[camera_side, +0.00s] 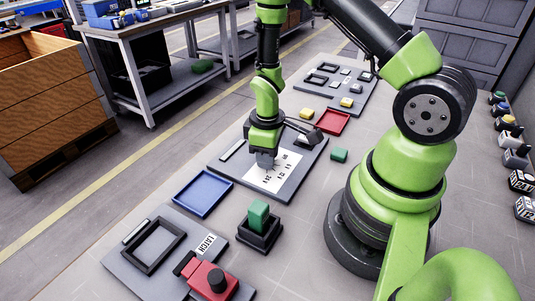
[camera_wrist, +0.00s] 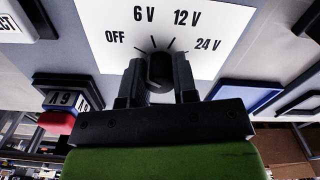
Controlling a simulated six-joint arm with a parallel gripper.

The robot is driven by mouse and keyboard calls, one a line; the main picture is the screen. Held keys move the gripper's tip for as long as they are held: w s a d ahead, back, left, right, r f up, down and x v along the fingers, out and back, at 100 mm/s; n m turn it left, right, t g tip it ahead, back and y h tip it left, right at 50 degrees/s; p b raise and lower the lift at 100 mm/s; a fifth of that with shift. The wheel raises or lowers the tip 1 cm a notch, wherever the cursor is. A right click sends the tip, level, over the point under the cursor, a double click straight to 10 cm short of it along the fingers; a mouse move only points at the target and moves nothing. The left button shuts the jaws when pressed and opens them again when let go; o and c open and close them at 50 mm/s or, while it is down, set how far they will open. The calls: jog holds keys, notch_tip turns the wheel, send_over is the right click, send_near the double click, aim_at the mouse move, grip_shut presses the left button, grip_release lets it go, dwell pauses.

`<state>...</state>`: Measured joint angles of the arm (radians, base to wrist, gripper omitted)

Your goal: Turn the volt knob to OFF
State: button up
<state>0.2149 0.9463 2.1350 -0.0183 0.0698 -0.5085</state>
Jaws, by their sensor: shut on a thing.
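The volt knob (camera_wrist: 160,72) is dark and round, in the middle of a white dial label (camera_wrist: 100,20) marked OFF, 6 V, 12 V and 24 V. My gripper (camera_wrist: 158,80) is shut on the knob, with one finger on each side of it. Short tick marks show beyond the knob, toward the labels. Which mark the knob points to cannot be told clearly. In the side view my gripper (camera_side: 264,160) points down at the edge of the white label (camera_side: 285,174) on the grey panel (camera_side: 226,158); the knob is hidden there.
A blue tray (camera_side: 178,200) and a green block (camera_side: 258,212) in a black holder (camera_side: 258,238) stand near the panel. A red tray (camera_side: 346,124) and another green block (camera_side: 339,155) lie on its other side. A red device (camera_side: 207,280) sits at the front, by a LATCH panel (camera_side: 130,262).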

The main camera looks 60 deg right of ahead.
jog(key=o, duration=0.9)
notch_tip(320, 180, up, 10)
dwell(0.3)
jog(key=shift+r, duration=0.15)
jog(key=s+a+r+m+t, duration=0.2)
jog(key=s+r, duration=0.1)
jog(key=r, duration=0.3)
jog(key=s+a+r+m+t+y, duration=0.1)
jog(key=s+a+r+m+t, duration=0.1)
jog(key=r, duration=0.5)
jog(key=s+a+r+m+t+y, duration=0.1)
jog(key=s+a+r+m+t, duration=0.2)
jog(key=s+r, duration=0.3)
jog(key=shift+a+r, duration=0.2)
jog(key=shift+a, duration=0.45)
